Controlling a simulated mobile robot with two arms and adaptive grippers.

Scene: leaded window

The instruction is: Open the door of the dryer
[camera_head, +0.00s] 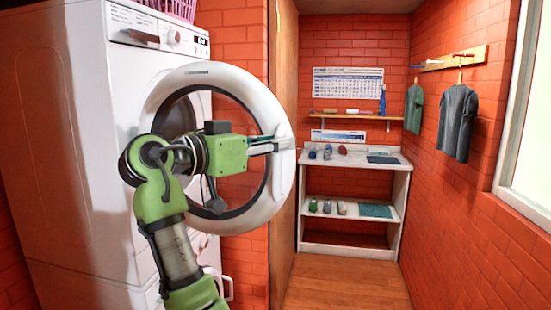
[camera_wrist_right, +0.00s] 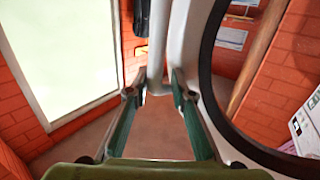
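The white dryer (camera_head: 75,150) stands at the left in the head view. Its round door (camera_head: 165,95), a white ring with a dark inner rim, stands swung out from the front. The door's rim (camera_wrist_right: 190,50) also fills the middle and right of the right wrist view. My right gripper (camera_head: 286,144) is at the right side of the door. The exact contact is hard to see. My left gripper is not in view.
A wooden partition edge (camera_head: 283,80) rises just right of the door. Beyond it stands a white shelf unit (camera_head: 348,251) with small items. Clothes (camera_head: 457,122) hang on the right brick wall beside a window (camera_head: 530,125). The wooden floor (camera_head: 345,285) is clear.

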